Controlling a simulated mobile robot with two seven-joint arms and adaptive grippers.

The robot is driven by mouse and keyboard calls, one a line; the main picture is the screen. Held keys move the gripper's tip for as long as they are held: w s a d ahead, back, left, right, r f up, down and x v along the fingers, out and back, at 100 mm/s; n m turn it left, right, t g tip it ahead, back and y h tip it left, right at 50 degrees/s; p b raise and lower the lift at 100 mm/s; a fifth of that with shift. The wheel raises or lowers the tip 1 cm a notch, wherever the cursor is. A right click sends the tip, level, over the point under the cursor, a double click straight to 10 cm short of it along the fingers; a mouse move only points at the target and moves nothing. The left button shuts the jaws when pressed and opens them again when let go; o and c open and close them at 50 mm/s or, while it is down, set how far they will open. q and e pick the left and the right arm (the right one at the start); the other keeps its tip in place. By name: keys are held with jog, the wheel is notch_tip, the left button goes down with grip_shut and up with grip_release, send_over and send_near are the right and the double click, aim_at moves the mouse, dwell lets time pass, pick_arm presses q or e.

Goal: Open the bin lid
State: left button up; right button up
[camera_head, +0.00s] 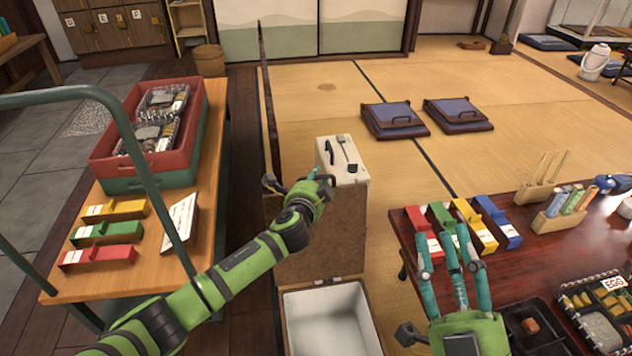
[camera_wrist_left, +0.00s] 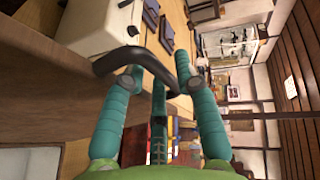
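The bin (camera_head: 330,312) is at the bottom middle of the head view, its pale inside showing. A brown panel (camera_head: 325,245), which looks like its raised lid, stands behind the opening. A black curved handle (camera_wrist_left: 148,62) is at my left gripper (camera_head: 320,186). In the left wrist view, the left gripper's teal fingers (camera_wrist_left: 165,78) are apart, with the handle crossing between and in front of them. I see no firm grip on it. My right gripper (camera_head: 447,232) is open and empty beside the low table's left edge.
A wooden table (camera_head: 130,275) with red and green crates is at left. A dark low table (camera_head: 515,255) with coloured boxes is at right. Tatami floor behind is mostly clear.

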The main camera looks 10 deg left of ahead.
pick_arm(q)
jog(key=shift+w, duration=0.15)
grip_shut()
jog(key=shift+s+d+f, duration=0.1)
jog(key=shift+s+d, duration=0.05)
jog(key=shift+s, duration=0.1)
jog(key=shift+s+d+t+b, duration=0.15)
jog(key=shift+s+d+t, duration=0.1)
jog(key=shift+s, duration=0.35)
jog(key=shift+s+d+t+b, duration=0.15)
jog(key=shift+s+d, duration=0.1)
jog(key=shift+s, duration=0.3)
jog(key=s+p, duration=0.1)
jog(key=s+d+r, duration=0.1)
jog(key=s, duration=0.1)
jog(key=shift+s+d+p, duration=0.2)
jog(key=shift+p, duration=0.15)
pick_arm(e)
jog(key=f+g, duration=0.1)
jog(key=w+f+g+h, duration=0.1)
jog(key=f, duration=0.1)
jog(key=w+d+f+m+h, duration=0.1)
jog(key=f, duration=0.1)
jog(key=shift+w+f+g, duration=0.1)
jog(key=shift+w+g, duration=0.1)
jog(key=shift+g, duration=0.2)
